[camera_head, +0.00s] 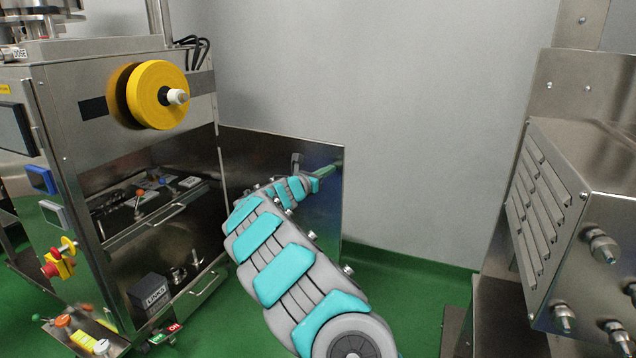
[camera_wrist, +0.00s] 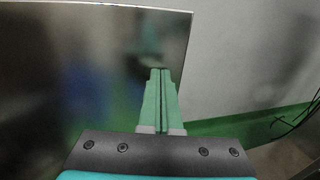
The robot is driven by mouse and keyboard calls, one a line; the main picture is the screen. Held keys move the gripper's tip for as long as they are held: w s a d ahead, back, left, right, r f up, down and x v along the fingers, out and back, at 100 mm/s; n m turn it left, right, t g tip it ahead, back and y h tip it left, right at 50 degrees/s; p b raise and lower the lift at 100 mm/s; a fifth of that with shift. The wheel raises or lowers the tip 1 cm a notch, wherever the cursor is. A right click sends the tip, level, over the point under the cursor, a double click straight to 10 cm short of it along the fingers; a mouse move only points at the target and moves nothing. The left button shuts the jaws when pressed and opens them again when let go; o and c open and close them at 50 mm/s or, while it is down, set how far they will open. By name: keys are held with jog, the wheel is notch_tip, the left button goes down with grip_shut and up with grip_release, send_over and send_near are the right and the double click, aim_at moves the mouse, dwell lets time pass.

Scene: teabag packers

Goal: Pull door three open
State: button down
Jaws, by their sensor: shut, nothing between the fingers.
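A shiny metal door panel (camera_head: 275,140) stands swung out from the right side of the machine cabinet, whose inside is exposed. I take it for door three; no number shows on it. It also fills the left of the wrist view (camera_wrist: 70,70), with a blurred reflection. My gripper (camera_head: 338,164) reaches across the panel to its free right edge. In the wrist view, its green fingers (camera_wrist: 160,72) are shut together and empty, in front of the panel just inside that edge. I cannot tell whether they touch it. My arm hides part of the panel.
The cabinet (camera_head: 120,85) at left has a yellow roll (camera_head: 157,95) on its front and pull-out shelves with small parts inside. A metal box with knobs (camera_head: 580,220) stands at right. Grey wall and green floor (camera_head: 400,285) lie between, with free room there.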

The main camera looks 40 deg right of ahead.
aim_at(339, 165)
jog(key=d+n+t+b, duration=0.1)
jog(key=d, duration=0.1)
jog(key=w+d+n+t, duration=0.1)
jog(key=d, duration=0.1)
jog(key=d+t+y+b, duration=0.1)
jog(key=d+t, duration=0.1)
jog(key=shift+w+d+f+n+b, duration=0.2)
jog(key=shift+n+b, duration=0.1)
jog(key=shift+n, duration=0.1)
jog(key=w+d+n+t+y+p, duration=0.3)
jog(key=w+d, duration=0.3)
jog(key=d, duration=0.6)
jog(key=shift+w+r+t, duration=0.2)
jog(key=shift+w+t, duration=0.2)
jog(key=shift+t, duration=0.5)
jog(key=shift+f, duration=0.1)
